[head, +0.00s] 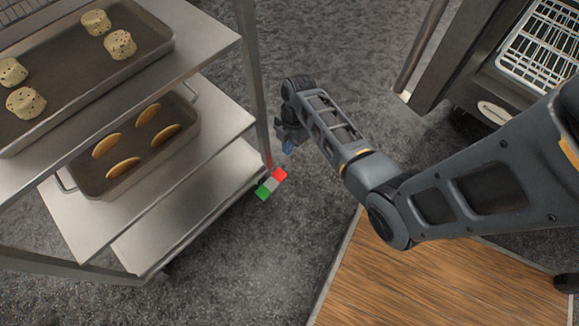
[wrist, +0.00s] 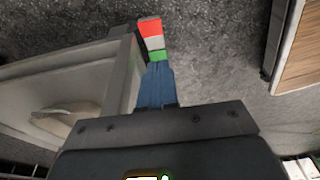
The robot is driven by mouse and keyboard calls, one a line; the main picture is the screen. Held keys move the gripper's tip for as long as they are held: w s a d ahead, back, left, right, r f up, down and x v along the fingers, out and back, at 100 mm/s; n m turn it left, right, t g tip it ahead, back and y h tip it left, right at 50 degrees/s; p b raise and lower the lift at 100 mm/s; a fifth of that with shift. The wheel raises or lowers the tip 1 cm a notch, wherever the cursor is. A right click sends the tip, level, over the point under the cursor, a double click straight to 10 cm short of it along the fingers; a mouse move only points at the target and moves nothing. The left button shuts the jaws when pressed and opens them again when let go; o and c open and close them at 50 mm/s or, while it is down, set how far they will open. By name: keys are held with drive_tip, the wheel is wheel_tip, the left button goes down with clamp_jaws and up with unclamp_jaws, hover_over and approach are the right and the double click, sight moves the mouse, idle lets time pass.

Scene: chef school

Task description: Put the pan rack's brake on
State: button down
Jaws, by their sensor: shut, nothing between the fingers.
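The pan rack (head: 215,115) is a steel shelf frame at the left of the head view. Its brake is a small bar (head: 271,184) with red, white and green bands at the rack's lower right corner, near the floor. The brake bar (wrist: 151,38) also shows at the top of the wrist view, green end nearest my fingers. My gripper (head: 288,148) points down beside the rack's corner post, above the bar in the head picture. Its blue fingers (wrist: 156,68) are shut and empty, their tips right by the green band in the wrist view. I cannot tell whether they touch it.
The rack's upper shelves carry a tray of speckled dough rounds (head: 95,22) and a pan of golden pastries (head: 148,115). A wooden-topped unit (head: 440,285) stands at lower right. A dark appliance with a white wire basket (head: 540,45) stands at upper right. Grey floor between is clear.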

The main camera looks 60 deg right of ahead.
drive_tip(key=shift+f, duration=0.1)
drive_tip(key=b, duration=0.6)
hover_over(284, 176)
drive_tip(key=f, duration=1.2)
drive_tip(key=shift+s+d, duration=0.15)
drive_tip(key=shift+d, duration=0.1)
drive_tip(key=shift+d+f+b, duration=0.15)
drive_tip(key=shift+f+b, duration=0.4)
drive_tip(key=shift+f, duration=0.25)
